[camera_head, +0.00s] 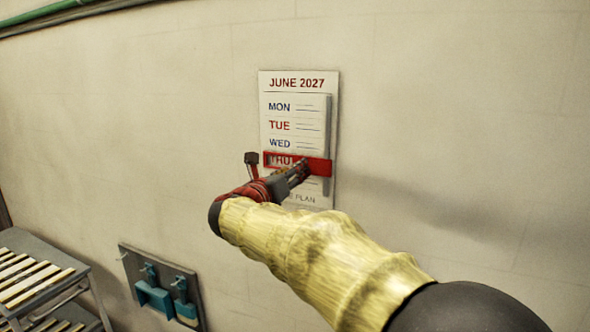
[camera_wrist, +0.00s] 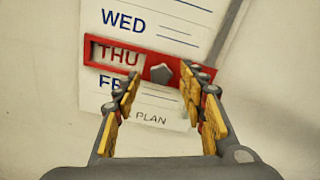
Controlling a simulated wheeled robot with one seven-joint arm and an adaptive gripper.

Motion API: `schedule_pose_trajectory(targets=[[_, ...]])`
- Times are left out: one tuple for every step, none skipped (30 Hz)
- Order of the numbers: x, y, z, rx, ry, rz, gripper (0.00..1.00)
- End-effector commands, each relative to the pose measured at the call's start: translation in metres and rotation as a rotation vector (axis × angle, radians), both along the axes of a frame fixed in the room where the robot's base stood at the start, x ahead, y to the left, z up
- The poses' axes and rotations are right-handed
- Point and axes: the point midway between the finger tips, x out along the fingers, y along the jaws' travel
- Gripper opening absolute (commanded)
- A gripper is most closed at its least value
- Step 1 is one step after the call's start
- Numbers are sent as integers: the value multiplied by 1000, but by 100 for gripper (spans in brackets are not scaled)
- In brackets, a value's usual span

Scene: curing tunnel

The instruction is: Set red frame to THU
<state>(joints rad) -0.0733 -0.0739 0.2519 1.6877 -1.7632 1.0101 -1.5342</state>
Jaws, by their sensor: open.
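The wall calendar (camera_head: 292,88) reads JUNE 2027 and lists MON, TUE, WED and THU from the top. The red frame (camera_head: 318,166) lies across the THU row; in the wrist view the red frame (camera_wrist: 105,46) surrounds the word THU. A dark knob (camera_wrist: 161,73) sits on the frame, right of its window. The frame meets a grey vertical rail (camera_head: 328,120) at the calendar's right side. My gripper (camera_wrist: 160,85) is open, its fingers on either side of the knob and apart from it. In the head view my gripper (camera_head: 303,167) covers part of the frame and the rows below.
A grey wall panel (camera_head: 135,262) with blue holders hangs lower left. A slatted rack (camera_head: 62,285) stands at the far left. A green pipe (camera_head: 45,11) runs along the top left. The wall right of the calendar is bare.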

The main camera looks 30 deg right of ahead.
Motion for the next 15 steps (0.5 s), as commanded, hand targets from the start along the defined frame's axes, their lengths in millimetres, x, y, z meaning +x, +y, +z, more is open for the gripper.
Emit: schedule_pose_trajectory(targets=[[-7,10,1,0,-1,3,42],[-10,15,1,1,-2,4,42],[-15,22,1,0,-1,4,42],[-19,26,1,1,-1,4,42],[-23,32,1,0,-1,5,42],[-28,38,1,0,-1,4,42],[-31,43,1,0,0,5,42],[-35,47,1,-1,0,4,42],[-39,52,0,0,0,4,42],[-42,56,0,0,0,4,42],[-45,59,0,0,0,3,42],[-48,63,0,1,1,3,42],[-50,66,0,1,1,3,42],[-52,68,0,1,1,3,42],[-54,71,0,0,0,1,42]])
